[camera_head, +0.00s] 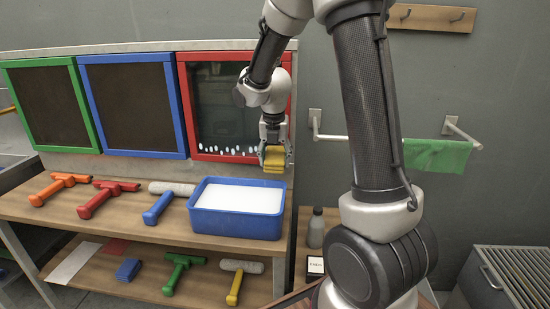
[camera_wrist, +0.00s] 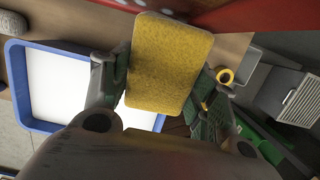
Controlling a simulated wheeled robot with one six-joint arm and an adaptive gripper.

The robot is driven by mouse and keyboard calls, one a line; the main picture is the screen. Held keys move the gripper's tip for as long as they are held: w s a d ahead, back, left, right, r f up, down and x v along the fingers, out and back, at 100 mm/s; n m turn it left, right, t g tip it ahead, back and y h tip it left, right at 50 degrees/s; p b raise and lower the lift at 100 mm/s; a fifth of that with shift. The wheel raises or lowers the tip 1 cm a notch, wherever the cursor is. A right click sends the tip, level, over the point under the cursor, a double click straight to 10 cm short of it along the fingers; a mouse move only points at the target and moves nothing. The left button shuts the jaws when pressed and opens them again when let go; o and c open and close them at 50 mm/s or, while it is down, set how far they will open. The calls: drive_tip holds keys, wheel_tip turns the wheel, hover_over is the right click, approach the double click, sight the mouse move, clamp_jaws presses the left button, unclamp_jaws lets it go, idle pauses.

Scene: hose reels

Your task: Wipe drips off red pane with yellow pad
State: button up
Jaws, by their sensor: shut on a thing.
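The red pane (camera_head: 230,92) is a dark glass panel in a red frame, at the right end of the row of panes. White drips (camera_head: 240,150) lie in a band along its lower part. My gripper (camera_head: 273,150) is shut on the yellow pad (camera_head: 274,168), at the lower right corner of the red frame. In the wrist view the yellow pad (camera_wrist: 168,62) sits between the two fingers, below the red frame (camera_wrist: 250,14). A few white drips show at that view's top edge. I cannot tell whether the pad touches the frame.
A blue tub (camera_head: 238,225) of white liquid stands on the bench under the pane. Squeegees (camera_head: 105,197) and a roller (camera_head: 160,203) lie to its left. A rail with a green cloth (camera_head: 437,155) is on the wall at right. A grey bottle (camera_head: 316,230) stands right of the tub.

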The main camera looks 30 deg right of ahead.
drive_tip(key=shift+w, duration=0.15)
idle(0.3)
drive_tip(key=shift+w+a, duration=2.55)
drive_tip(key=shift+a, duration=1.25)
drive_tip(key=shift+w+a, duration=2.55)
drive_tip(key=shift+a, duration=1.3)
drive_tip(key=shift+w+a, duration=2.55)
drive_tip(key=shift+a, duration=1.25)
drive_tip(key=s+a, duration=0.4)
drive_tip(key=s, duration=0.2)
